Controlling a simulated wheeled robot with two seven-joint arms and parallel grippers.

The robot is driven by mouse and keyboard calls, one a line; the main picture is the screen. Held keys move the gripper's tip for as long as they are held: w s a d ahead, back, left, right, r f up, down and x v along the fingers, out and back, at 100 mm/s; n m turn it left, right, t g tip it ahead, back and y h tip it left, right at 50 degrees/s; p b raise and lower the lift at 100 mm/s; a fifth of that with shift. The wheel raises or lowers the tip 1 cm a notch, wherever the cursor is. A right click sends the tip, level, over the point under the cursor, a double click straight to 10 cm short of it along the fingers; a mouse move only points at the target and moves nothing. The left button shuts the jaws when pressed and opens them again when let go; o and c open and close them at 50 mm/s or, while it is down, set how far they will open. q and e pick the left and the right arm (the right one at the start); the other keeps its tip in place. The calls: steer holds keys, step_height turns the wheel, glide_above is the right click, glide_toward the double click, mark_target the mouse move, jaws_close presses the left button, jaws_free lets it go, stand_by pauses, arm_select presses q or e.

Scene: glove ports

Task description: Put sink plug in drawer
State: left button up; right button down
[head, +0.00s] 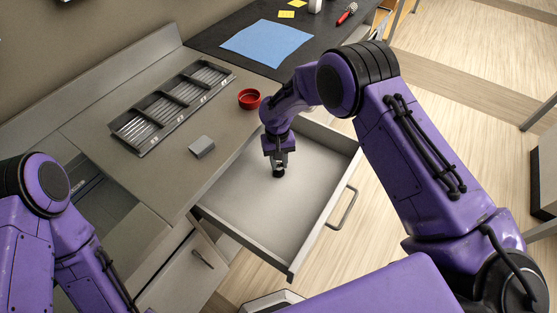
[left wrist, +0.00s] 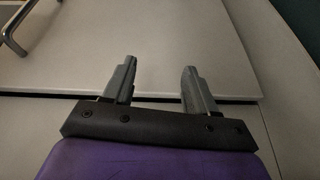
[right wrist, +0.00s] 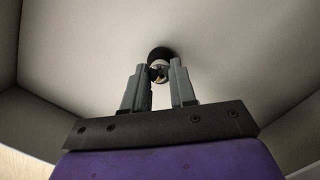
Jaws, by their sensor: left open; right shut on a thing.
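The sink plug (head: 278,173) is a small dark round piece, held at the tips of my right gripper (head: 280,160) inside the open drawer (head: 250,200). In the right wrist view the plug (right wrist: 160,54) shows a black rim and a shiny metal part between the fingertips of the right gripper (right wrist: 159,72). It is at or just above the drawer floor; I cannot tell if it touches. The drawer is pulled out and otherwise looks empty. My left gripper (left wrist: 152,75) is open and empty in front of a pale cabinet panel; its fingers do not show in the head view.
A red bowl (head: 250,99), a grey block (head: 202,147) and a dark divided tray (head: 172,106) stand on the counter behind and left of the drawer. A blue sheet (head: 265,43) lies on the dark surface at the back. The drawer handle (head: 343,208) juts out right.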

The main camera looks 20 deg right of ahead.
steer(key=c, duration=0.9)
jaws_free()
steer(key=shift+f, duration=0.1)
steer(key=shift+r, duration=0.25)
steer(key=r, duration=0.4)
steer(key=w+r+b, duration=0.1)
steer(key=r, duration=0.3)
steer(key=r+b, duration=0.1)
steer(key=r, duration=0.2)
steer(key=shift+w+d+r, duration=0.1)
steer(key=shift+w+r, duration=0.3)
